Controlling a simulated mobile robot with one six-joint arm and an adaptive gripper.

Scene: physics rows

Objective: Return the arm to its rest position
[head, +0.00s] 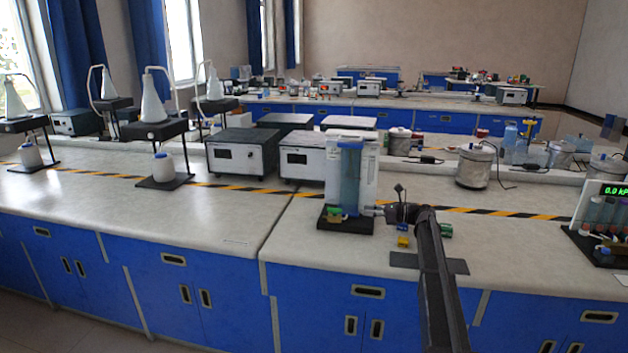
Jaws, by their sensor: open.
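My gripper (376,211) is at the end of my dark arm, which reaches up from the lower right over the front bench. Its small grey fingers point left, close to the right side of an apparatus (352,175) with a blue liquid column on a dark base. I cannot tell from this view whether the fingers touch it. The gripper is open. A green block-like part (334,211) sits low on the apparatus front.
The bench (240,220) has clear room left of the apparatus. A yellow-blue part (403,236) and a dark plate (405,260) lie under my arm. A metal pot (476,168) stands behind right, and a gauge unit (603,215) at far right.

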